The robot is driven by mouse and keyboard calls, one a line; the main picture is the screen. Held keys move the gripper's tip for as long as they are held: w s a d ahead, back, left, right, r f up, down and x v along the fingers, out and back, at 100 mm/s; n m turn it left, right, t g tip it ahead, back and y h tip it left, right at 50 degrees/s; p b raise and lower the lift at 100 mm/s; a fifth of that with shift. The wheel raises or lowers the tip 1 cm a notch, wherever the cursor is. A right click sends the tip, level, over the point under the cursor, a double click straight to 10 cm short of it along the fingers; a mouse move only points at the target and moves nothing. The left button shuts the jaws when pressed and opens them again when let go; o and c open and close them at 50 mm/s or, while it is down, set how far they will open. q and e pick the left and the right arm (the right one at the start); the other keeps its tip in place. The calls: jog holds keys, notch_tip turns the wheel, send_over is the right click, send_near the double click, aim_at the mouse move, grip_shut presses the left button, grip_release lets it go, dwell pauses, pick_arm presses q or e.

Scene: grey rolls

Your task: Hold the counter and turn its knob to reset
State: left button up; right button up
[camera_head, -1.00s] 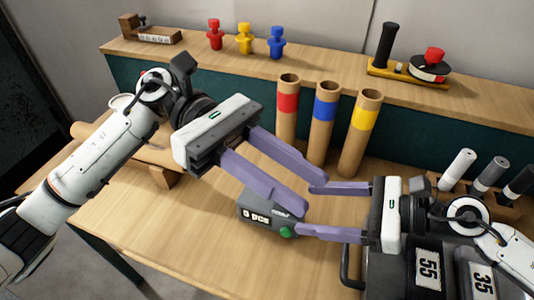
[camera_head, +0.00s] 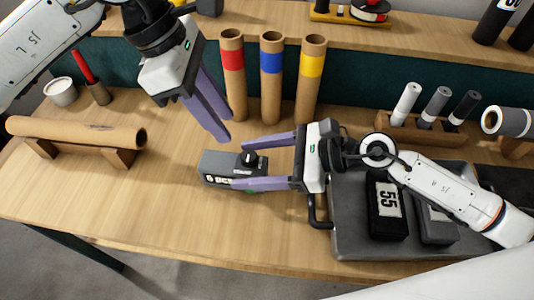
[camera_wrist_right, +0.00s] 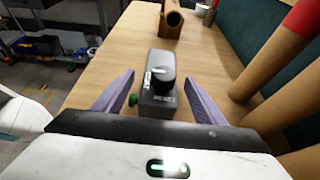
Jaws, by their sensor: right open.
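The counter (camera_head: 218,166) is a dark grey box with a white count label on its front and a black knob (camera_head: 248,158) on top. It stands on the table. In the right wrist view the counter (camera_wrist_right: 158,102) sits between my right fingers with gaps on both sides, its knob (camera_wrist_right: 164,88) facing up and a green button (camera_wrist_right: 133,99) at its left side. My right gripper (camera_head: 238,165) is open around the counter, one finger in front and one behind. My left gripper (camera_head: 226,128) is open and empty, above and behind the counter, clear of the knob.
Three cardboard tubes with red (camera_head: 233,60), blue (camera_head: 271,60) and yellow (camera_head: 311,65) bands stand behind the counter. A roll on a wooden stand (camera_head: 80,132) lies at the left. The front table is clear.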

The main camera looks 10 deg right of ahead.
aim_at(233, 165)
jog(key=shift+x, duration=2.25)
